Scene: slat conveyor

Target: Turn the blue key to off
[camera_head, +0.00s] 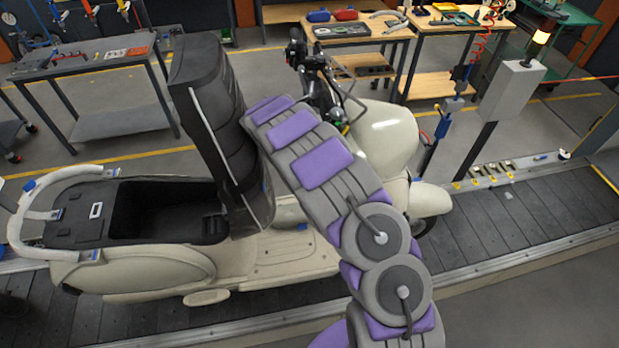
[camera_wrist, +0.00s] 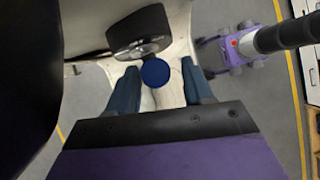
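The blue key shows in the wrist view as a round dark-blue head (camera_wrist: 155,73) against the cream scooter body. My gripper (camera_wrist: 160,70) is open, with one blue finger on each side of the key head. A gap shows between the head and each finger, wider on the right. The key's shaft and slot are hidden, so I cannot tell its turn position. In the head view the cream scooter (camera_head: 270,256) stands on the conveyor, its seat raised. My padded arm hides the key and my fingers there.
The raised black seat (camera_head: 205,110) stands just left of my arm. The handlebars (camera_head: 318,75) are beyond it. The slat conveyor (camera_head: 520,225) runs under the scooter. A grey post with a lamp (camera_head: 510,90) stands at right. Workbenches (camera_head: 360,35) line the back.

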